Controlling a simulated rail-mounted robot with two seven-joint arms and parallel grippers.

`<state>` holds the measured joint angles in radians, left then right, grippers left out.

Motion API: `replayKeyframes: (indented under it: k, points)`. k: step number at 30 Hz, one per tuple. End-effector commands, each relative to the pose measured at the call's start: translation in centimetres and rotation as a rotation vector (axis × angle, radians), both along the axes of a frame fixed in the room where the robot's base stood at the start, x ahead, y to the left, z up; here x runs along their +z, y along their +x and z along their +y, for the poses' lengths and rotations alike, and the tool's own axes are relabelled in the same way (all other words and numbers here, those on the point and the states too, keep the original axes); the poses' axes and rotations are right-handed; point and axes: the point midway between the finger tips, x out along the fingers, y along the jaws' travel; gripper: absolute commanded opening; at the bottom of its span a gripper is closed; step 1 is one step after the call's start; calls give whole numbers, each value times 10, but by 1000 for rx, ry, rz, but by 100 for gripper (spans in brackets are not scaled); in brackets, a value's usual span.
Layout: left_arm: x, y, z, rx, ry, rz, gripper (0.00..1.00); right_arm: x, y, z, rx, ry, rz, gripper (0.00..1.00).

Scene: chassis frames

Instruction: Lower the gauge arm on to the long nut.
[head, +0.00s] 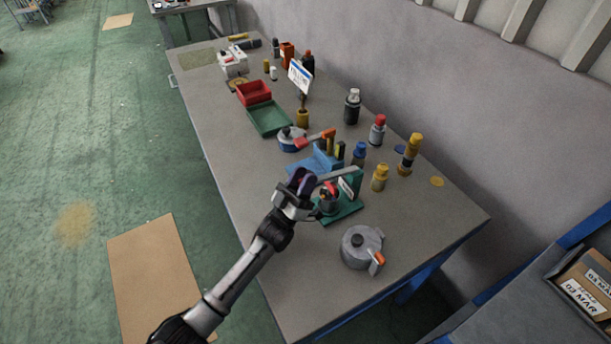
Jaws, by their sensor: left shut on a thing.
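The gauge stands near the front of the long table on a green base (343,213), with a green upright at its right side. Its grey gauge arm (337,173) runs from the top of the upright leftward to my left gripper (302,178). The gripper is shut on the arm's free end, which its dark fingers hide. The arm is raised, tilted slightly. A small dark and red thing (329,194) sits under the arm on the green base, partly behind my wrist. I cannot tell whether it is the long nut. My right gripper is not in view.
Several bottles (380,177) line the right side. The table's left edge is clear.

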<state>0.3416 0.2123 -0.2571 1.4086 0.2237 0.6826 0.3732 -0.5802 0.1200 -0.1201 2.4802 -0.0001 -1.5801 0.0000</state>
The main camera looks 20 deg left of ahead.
Motion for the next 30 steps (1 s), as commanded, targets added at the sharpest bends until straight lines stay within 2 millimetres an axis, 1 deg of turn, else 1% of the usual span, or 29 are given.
replayKeyframes:
  k: [1, 9, 10, 16, 17, 25, 29, 30]
  points:
    - [-3, 0, 3, 6, 4, 6, 0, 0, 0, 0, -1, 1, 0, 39]
    - [-3, 0, 3, 6, 4, 6, 0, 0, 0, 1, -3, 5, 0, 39]
    - [-3, 0, 3, 6, 4, 6, 36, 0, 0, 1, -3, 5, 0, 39]
    - [-2, 0, 2, 4, 3, 4, 55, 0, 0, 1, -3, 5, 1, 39]
    - [-2, 0, 2, 4, 2, 3, 56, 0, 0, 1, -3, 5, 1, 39]
    - [-3, -1, 1, 2, 2, 3, 56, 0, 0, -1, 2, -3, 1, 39]
    - [-12, -8, 4, 5, 3, 5, 56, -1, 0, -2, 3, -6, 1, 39]
    - [-11, -15, 6, 5, 2, 5, 56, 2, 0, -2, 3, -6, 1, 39]
